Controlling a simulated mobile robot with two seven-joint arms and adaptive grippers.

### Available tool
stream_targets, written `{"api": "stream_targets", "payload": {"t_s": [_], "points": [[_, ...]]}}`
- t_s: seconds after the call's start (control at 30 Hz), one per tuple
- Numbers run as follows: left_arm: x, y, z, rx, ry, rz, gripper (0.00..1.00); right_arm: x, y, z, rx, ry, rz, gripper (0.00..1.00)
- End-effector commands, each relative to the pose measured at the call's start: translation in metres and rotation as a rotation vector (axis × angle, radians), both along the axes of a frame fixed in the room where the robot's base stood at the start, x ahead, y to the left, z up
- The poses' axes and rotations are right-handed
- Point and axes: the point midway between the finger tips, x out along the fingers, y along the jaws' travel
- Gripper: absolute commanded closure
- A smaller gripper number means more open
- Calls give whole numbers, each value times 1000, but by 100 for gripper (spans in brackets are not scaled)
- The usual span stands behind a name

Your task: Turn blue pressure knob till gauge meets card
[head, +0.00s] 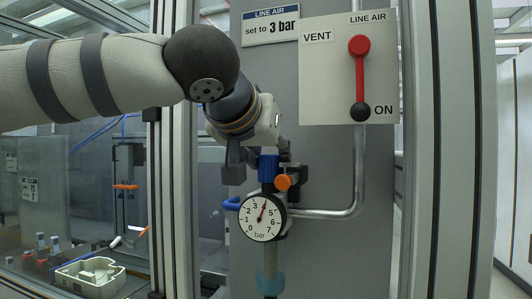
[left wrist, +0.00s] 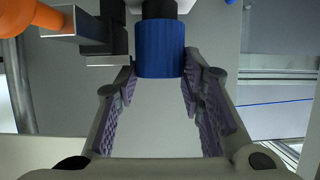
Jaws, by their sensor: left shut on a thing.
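The blue pressure knob (head: 268,164) sits on top of the regulator, above the round white gauge (head: 262,217). The gauge needle is red and points a little right of straight up, between the 3 and the 5. The card (head: 270,27) above reads "set to 3 bar". My left gripper (head: 264,152) comes down from above and is shut on the blue knob. In the left wrist view the knob (left wrist: 165,50) is between the tips of the two ridged finger pads (left wrist: 162,72). My right gripper is not in view.
An orange knob (head: 283,182) is close beside the blue knob, on its right. A panel (head: 320,85) at the upper right carries a red lever (head: 359,75) between LINE AIR and ON. A grey pipe (head: 325,213) bends right of the gauge. A pale tray (head: 90,277) is at the lower left.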

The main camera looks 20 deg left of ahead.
Motion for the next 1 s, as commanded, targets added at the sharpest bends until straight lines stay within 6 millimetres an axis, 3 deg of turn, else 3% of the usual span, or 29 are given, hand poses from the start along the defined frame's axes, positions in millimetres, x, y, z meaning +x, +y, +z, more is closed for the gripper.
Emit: {"api": "stream_targets", "payload": {"t_s": [0.5,1.0], "points": [[2,-8,0,1,0,431,92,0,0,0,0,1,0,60],[3,-10,-1,-1,4,603,92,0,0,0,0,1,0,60]]}}
